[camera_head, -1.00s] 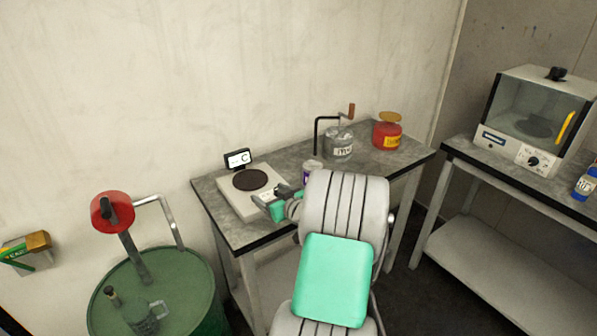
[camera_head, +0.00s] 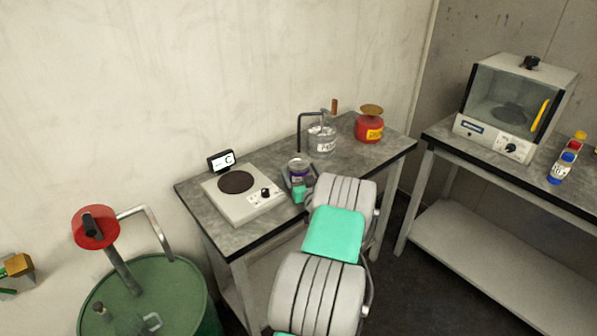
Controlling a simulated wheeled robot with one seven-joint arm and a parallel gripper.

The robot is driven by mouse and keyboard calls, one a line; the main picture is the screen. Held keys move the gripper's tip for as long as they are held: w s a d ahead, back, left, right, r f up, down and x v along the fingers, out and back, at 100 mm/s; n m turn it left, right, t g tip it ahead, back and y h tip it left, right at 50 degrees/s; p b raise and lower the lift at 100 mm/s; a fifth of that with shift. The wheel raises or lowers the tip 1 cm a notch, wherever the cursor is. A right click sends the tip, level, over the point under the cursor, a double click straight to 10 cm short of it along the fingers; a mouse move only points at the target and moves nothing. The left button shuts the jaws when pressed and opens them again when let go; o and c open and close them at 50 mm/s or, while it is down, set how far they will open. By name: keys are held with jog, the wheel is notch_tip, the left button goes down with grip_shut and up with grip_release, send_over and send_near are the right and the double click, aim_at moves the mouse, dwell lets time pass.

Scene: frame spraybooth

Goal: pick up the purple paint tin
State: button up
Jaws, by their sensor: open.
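The gripper and the green pad hide the tin's lower part. I cannot tell whether the fingers are around the tin or only in front of it.
A clear can with a bent pipe (camera_head: 322,141) and a red can (camera_head: 369,126) stand behind the tin to the right. A small display (camera_head: 221,161) rises behind the scale. A green drum (camera_head: 150,292) is at the lower left. A second bench (camera_head: 480,223) holds a glass-fronted box (camera_head: 512,105).

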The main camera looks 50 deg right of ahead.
jog(key=shift+c, duration=0.6)
jog(key=shift+r, duration=0.1)
jog(key=c, duration=1.8)
